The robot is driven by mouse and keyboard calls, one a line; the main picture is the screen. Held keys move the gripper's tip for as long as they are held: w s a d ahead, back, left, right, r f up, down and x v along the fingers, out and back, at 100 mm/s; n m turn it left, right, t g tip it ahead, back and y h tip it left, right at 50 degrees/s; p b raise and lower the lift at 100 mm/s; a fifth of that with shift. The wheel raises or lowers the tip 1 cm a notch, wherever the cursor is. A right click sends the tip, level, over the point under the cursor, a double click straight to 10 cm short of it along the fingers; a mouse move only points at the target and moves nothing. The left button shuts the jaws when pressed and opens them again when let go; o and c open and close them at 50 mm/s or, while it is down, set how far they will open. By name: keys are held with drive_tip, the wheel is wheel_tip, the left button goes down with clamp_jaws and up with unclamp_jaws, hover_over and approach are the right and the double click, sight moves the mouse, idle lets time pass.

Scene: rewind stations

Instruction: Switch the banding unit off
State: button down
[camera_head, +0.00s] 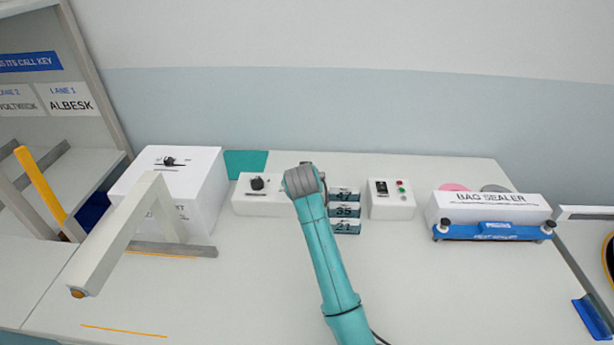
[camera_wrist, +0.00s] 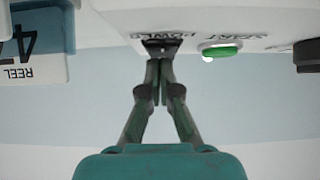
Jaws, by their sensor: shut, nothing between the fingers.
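My gripper (camera_wrist: 159,66) is shut and empty in the wrist view. Its fingertips are at a black switch (camera_wrist: 160,43) marked with an upside-down label that seems to read POWER. I cannot tell whether they touch it. A green button (camera_wrist: 220,50) and a dark knob (camera_wrist: 307,55) are to its right. They appear to belong to the low white unit (camera_head: 258,206) with a black knob (camera_head: 257,183) in the head view. My arm hides that unit's right part and my fingers there. No banding unit name is readable, and the switch position cannot be told.
Several reel boxes (camera_head: 345,211) stand beside my arm. Right of them are a small white unit (camera_head: 391,208) with green and red buttons and the bag sealer (camera_head: 489,210). A large white box (camera_head: 196,190) and a white arch (camera_head: 118,232) stand left.

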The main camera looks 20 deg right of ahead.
drive_tip(key=shift+w+f, duration=0.1)
drive_tip(key=shift+f, duration=0.15)
drive_tip(key=shift+w+d, duration=0.1)
drive_tip(key=shift+w+d+r, duration=0.15)
drive_tip(key=shift+w, duration=0.5)
drive_tip(key=shift+r, duration=0.1)
